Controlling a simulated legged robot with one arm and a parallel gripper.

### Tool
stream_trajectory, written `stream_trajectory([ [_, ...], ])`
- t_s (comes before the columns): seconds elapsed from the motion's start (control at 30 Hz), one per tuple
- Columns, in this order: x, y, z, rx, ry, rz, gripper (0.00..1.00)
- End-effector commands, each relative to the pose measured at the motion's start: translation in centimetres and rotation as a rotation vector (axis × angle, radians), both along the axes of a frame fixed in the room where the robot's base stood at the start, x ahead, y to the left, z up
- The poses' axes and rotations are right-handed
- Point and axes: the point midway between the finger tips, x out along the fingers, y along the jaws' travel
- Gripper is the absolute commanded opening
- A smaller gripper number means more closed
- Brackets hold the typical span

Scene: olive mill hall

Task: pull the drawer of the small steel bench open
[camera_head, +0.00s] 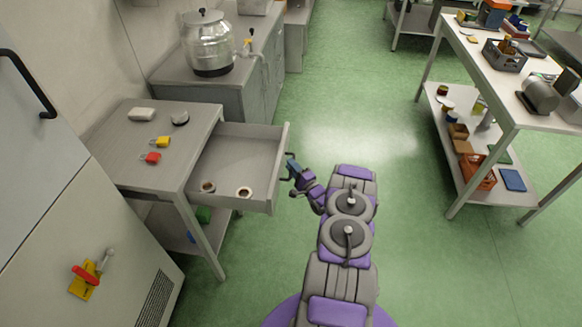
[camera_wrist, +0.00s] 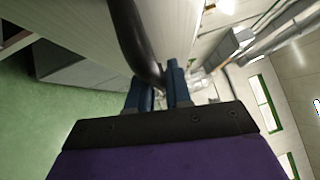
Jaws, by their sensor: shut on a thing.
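The small steel bench (camera_head: 128,136) stands at the left with its drawer (camera_head: 240,143) pulled well out toward the right. Two small ring-shaped parts, one (camera_head: 208,186) and another (camera_head: 244,192), lie inside the drawer near its front side. My gripper (camera_head: 292,172) is at the drawer's outer front panel, shut on its handle. In the wrist view the dark curved handle (camera_wrist: 133,40) runs down between my two blue fingers (camera_wrist: 160,88), in front of the pale drawer front. The handle is mostly hidden by my gripper in the head view.
On the bench top lie a yellow padlock (camera_head: 160,142), a red padlock (camera_head: 150,158), a white block (camera_head: 141,114) and a round dark-topped item (camera_head: 180,118). A grey cabinet (camera_head: 90,255) stands in front left. A long worktable (camera_head: 490,75) stands right. Green floor (camera_head: 400,220) between is clear.

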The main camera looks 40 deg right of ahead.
Motion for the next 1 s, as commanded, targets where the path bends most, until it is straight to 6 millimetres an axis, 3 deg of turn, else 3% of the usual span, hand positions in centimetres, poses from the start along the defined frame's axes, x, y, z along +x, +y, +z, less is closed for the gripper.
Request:
stream_trajectory([
  [0.07,-0.1,0.3,-0.6,0.008,0.012,0.003,0.0],
  [0.1,-0.1,0.3,-0.6,0.008,0.012,0.003,0.2],
  [0.3,0.0,0.3,-0.4,0.006,0.008,0.003,0.39],
  [0.67,-0.8,0.2,-0.2,0.002,0.003,0.0,0.39],
  [1.0,-7.3,1.0,-1.1,0.006,0.006,-0.003,0.39],
])
